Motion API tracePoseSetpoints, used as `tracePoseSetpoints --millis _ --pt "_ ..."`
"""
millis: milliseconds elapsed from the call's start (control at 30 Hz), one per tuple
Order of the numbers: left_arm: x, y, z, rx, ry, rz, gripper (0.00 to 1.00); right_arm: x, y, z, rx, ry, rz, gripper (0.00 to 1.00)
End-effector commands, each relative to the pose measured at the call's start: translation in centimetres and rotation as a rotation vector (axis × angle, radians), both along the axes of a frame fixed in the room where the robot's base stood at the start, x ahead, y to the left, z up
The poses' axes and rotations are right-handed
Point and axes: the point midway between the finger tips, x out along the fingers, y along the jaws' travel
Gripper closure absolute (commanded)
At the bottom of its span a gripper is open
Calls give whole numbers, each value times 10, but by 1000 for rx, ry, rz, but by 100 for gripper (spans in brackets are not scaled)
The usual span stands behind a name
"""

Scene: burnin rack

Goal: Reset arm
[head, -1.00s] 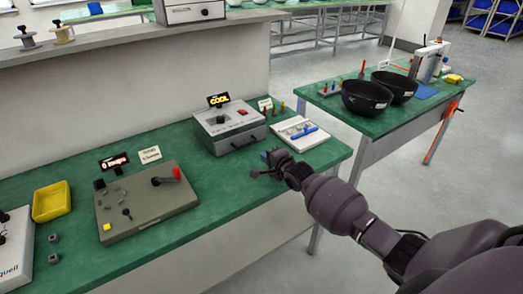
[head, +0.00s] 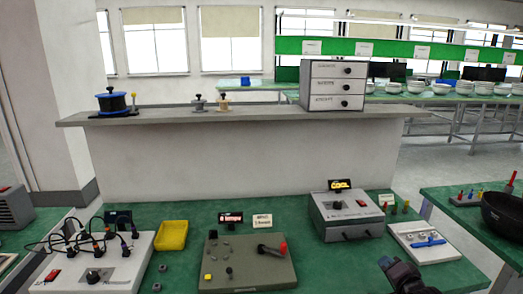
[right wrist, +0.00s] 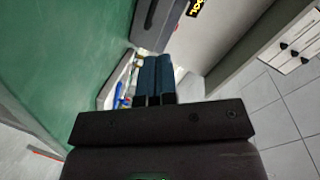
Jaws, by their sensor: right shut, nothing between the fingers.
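My right gripper (head: 388,264) shows at the bottom right of the head view, over the front of the green bench near the white tray (head: 424,241). In the right wrist view its two dark blue fingers (right wrist: 153,80) are together, with nothing between them. The tray with a blue tool (head: 429,242) lies beyond the fingers, partly hidden by them in the wrist view. My left gripper is in neither view.
The green bench (head: 330,263) holds a grey box with a "COOL" display (head: 346,215), a grey-green lever panel (head: 245,265), a yellow bin (head: 173,236) and a white wired unit (head: 95,265). A shelf behind carries a drawer cabinet (head: 333,85). A black bowl (head: 503,214) stands on the right table.

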Motion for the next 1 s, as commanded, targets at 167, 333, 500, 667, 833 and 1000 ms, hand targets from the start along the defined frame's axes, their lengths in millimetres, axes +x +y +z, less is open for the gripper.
tracePoseSetpoints --millis 167,333,500,667,833,1000 --pt "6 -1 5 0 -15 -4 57 -11 25 12 -360 -60 95 100" --pt "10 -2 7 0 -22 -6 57 -49 48 -3 -689 -77 177 100" --pt "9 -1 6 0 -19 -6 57 -114 69 -34 -986 -52 258 100" --pt "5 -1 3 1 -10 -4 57 -179 81 -62 -1133 7 309 100" --pt "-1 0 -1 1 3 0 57 -248 88 -88 -1133 103 325 100" --pt "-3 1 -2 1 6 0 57 -308 89 -114 -1079 209 329 100"
